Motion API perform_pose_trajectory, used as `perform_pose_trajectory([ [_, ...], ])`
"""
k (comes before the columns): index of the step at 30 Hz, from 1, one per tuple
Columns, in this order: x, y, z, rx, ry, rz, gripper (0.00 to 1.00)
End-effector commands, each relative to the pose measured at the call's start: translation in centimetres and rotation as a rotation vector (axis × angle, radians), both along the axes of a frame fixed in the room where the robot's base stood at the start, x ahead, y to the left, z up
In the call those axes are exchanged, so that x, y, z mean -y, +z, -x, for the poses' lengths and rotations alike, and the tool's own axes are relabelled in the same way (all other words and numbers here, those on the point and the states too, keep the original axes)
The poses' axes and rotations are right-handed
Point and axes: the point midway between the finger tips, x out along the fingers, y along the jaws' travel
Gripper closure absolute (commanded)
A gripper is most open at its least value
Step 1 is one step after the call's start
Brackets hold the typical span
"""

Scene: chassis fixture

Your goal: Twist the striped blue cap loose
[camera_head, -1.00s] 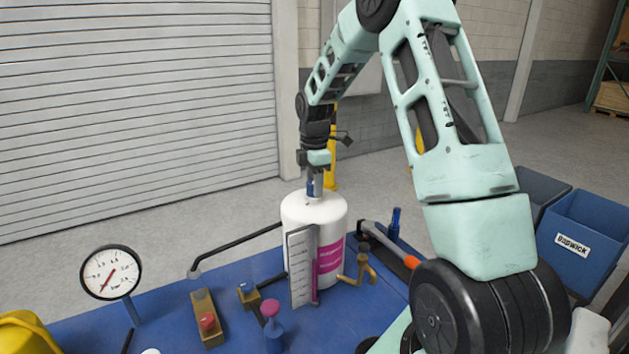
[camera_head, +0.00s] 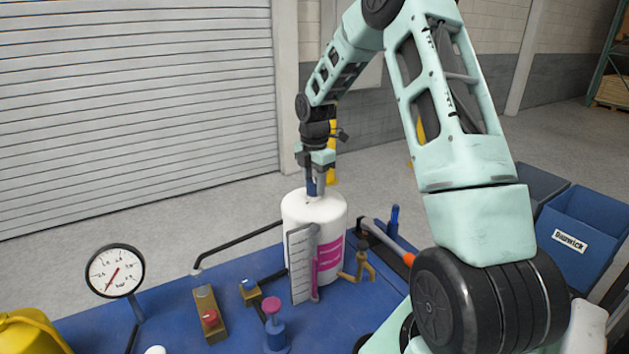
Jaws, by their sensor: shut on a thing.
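A white cylindrical tank (camera_head: 297,213) with a magenta label stands upright on the blue bench. A small blue cap (camera_head: 312,187) sits at the top of the tank; its stripes are too small to make out. My gripper (camera_head: 314,188) points straight down over the tank top and is shut on the blue cap, with a finger on each side. The fingers hide much of the cap. I cannot tell whether the cap is still seated on the tank.
A grey ruled plate (camera_head: 300,264) stands in front of the tank. A brass valve (camera_head: 359,262) and an orange-handled tool (camera_head: 388,243) are to its right. A pressure gauge (camera_head: 115,271), a red-button block (camera_head: 208,314) and a pink-knobbed blue piece (camera_head: 273,325) stand left and in front.

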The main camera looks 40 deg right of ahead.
Motion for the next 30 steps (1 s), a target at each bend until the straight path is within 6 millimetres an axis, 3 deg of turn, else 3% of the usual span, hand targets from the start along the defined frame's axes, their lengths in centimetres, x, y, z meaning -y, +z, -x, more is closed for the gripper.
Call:
perform_pose_trajectory([
  [8,-0.04,-0.09,0.12,-0.004,0.022,-0.002,0.90],
  [22,-0.05,-0.11,0.16,-0.006,0.293,-0.004,0.90],
  [30,-0.10,-0.37,0.13,-0.005,0.346,-0.004,0.90],
])
